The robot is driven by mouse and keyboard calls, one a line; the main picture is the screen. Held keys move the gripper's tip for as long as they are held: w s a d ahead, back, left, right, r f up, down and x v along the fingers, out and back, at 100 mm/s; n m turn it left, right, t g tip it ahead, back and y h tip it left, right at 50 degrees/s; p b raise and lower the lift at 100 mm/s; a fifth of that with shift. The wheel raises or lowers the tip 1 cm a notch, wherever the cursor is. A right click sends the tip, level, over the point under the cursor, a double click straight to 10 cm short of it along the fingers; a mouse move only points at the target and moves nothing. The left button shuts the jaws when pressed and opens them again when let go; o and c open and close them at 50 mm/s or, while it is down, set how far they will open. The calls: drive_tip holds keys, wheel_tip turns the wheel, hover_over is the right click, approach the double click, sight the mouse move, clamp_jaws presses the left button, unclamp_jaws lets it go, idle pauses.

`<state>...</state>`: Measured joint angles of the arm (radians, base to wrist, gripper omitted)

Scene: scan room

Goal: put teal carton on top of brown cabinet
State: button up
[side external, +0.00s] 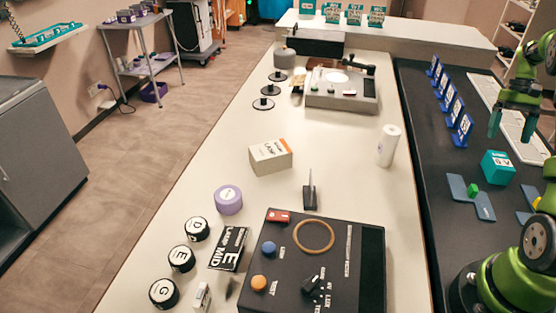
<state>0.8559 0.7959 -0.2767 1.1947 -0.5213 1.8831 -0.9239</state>
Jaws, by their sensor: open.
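A teal carton (497,167) with white lettering stands on the black work surface at the right, below my gripper. My gripper (511,136) hangs above it with its two teal fingers spread apart and nothing between them. The carton is apart from the fingers. I cannot make out a clearly brown cabinet; a grey cabinet (38,160) stands on the floor at the far left.
Beside the carton lies a blue-grey plate with a green block (473,190). Blue card stands (447,95) line the black surface. A dark control box (358,245) and a white cylinder (389,145) stand on the cream counter. Several teal boxes (354,15) stand at the back.

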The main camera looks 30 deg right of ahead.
sight(502, 161)
drive_tip(key=x, duration=0.5)
drive_tip(key=shift+a+f, duration=0.1)
drive_tip(key=shift+f, duration=0.15)
drive_tip(key=shift+s+x, duration=0.2)
drive_tip(key=shift+x, duration=2.55)
drive_tip(key=shift+r, duration=0.1)
drive_tip(key=c, duration=1.1)
drive_tip(key=shift+c, duration=0.2)
drive_tip(key=shift+r, duration=0.1)
